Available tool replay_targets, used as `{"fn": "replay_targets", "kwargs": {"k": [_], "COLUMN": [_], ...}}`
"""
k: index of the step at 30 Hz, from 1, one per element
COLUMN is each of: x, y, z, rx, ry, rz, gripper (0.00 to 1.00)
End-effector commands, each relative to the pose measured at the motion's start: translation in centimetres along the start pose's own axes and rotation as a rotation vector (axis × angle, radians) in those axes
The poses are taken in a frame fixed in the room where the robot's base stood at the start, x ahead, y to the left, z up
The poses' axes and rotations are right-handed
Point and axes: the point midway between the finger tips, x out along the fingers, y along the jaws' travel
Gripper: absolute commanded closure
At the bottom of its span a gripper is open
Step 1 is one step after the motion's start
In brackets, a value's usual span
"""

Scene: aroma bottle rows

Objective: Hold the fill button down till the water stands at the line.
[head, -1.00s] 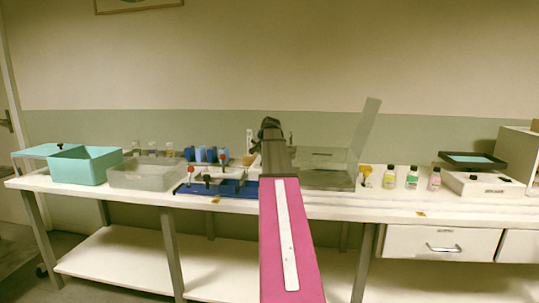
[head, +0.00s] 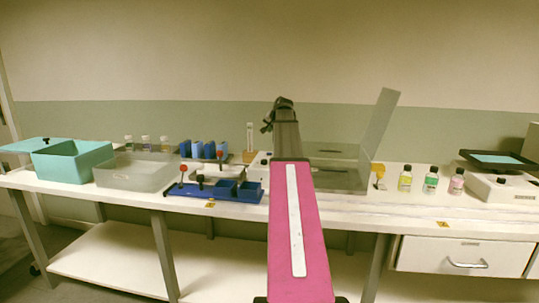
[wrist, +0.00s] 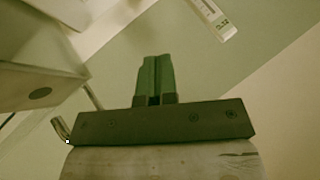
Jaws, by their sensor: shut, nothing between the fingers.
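My gripper (head: 283,103) is raised at the end of my arm, above the bench in the head view. In the wrist view its green fingers (wrist: 154,62) are shut together with nothing between them. A tall clear column on a tan base (head: 250,140) stands at the back of the bench, left of my arm. I cannot make out a water level or a line on it. A pale strip with markings (wrist: 213,17) shows at the top of the wrist view. A pale box with a dark oval spot (wrist: 40,94) is at its left. I cannot identify the fill button.
A teal bin (head: 72,162), a clear tub (head: 135,173) and a blue tray (head: 245,194) stand on the bench to the left. A clear case with a raised lid (head: 380,125) stands right of my arm. Small bottles (head: 431,181) and a scale (head: 500,187) are further right.

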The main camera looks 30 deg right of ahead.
Motion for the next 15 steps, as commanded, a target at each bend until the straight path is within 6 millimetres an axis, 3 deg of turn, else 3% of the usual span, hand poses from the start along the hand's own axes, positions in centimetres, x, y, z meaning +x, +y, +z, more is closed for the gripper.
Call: {"fn": "replay_targets", "kwargs": {"k": [15], "x": [4.0], "y": [3.0], "z": [3.0], "rx": [0.001], "ry": [-0.001], "rz": [0.001], "gripper": [1.0]}}
